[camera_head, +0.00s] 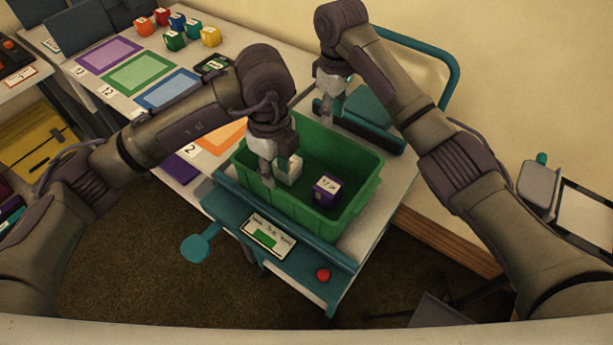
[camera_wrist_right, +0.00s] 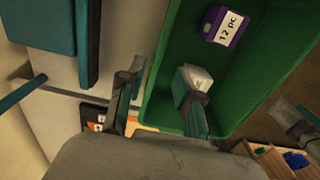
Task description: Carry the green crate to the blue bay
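The green crate (camera_head: 355,203) stands on the near end of the white table, with a white block (camera_head: 290,170) and a purple box (camera_head: 326,190) inside. The purple box also shows in the right wrist view (camera_wrist_right: 226,26). My left gripper (camera_head: 276,172) is at the crate's left side, its fingers apart; how they sit about the wall is unclear. My right gripper (camera_head: 331,103) is at the crate's far side. In the right wrist view it is open (camera_wrist_right: 158,100), one finger outside the crate rim and one inside. The blue bay (camera_head: 168,89) is an empty blue rectangle further up the table.
Purple (camera_head: 108,54), green (camera_head: 138,73) and orange (camera_head: 222,136) rectangles lie beside the blue one. Several coloured cubes (camera_head: 174,41) stand behind them. A teal rail with a label card (camera_head: 268,236) and red button (camera_head: 323,274) borders the near side. A wall is at right.

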